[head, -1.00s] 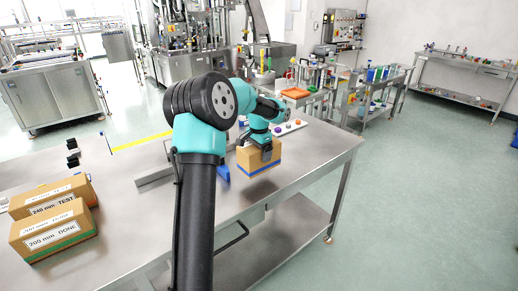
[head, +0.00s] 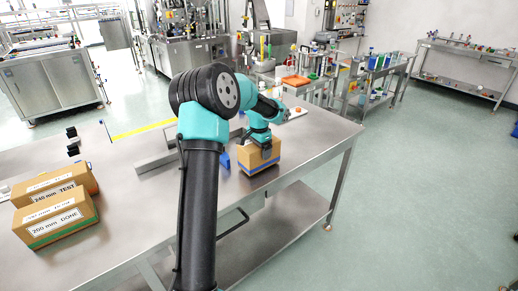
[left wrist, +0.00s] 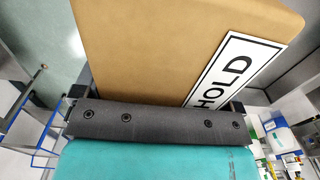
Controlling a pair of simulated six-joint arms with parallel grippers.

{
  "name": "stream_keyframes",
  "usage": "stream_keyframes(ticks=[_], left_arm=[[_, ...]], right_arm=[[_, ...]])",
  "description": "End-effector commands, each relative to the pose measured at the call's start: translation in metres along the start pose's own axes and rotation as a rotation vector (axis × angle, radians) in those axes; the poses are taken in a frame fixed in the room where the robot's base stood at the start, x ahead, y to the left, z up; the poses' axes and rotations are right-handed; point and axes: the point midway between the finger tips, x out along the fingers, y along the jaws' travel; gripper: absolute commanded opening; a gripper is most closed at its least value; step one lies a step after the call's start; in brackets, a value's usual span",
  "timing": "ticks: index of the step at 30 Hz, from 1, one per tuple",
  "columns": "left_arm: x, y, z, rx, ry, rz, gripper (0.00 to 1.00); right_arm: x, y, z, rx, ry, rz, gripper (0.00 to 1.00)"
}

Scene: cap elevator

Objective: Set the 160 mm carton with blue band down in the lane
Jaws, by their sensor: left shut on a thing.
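The carton with the blue band (head: 257,161) is brown, with the band low on its side. My left gripper (head: 262,142) is shut on its top, over the right part of the bench. The carton is upright and close to the bench top; I cannot tell if it touches. In the left wrist view, the carton's brown face (left wrist: 170,45) fills the area past the gripper (left wrist: 155,118), with a white HOLD label (left wrist: 238,70). A grey metal rail (head: 157,163) lies left of the carton, partly behind my arm. The lane is not clearly identifiable. My right gripper is not in view.
Two other cartons stand at the bench's left: one marked 240 mm TEST (head: 88,178) and one marked 200 mm DONE (head: 60,226). A blue piece (head: 225,160) shows beside my arm. The bench (head: 310,150) is bare right of the held carton, up to its edge.

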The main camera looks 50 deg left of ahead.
Motion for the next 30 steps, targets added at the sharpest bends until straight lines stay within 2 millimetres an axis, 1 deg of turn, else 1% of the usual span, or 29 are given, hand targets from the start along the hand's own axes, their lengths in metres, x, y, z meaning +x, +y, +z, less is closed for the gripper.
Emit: stream_keyframes(ticks=[13,30], left_arm=[[-0.0004,-0.0003,-0.0002,0.000,0.001,-0.001,0.49],[0.0080,-0.0003,-0.0003,0.000,0.001,-0.001,0.49]], right_arm=[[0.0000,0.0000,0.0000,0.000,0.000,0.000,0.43],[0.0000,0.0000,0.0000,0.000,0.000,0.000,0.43]])
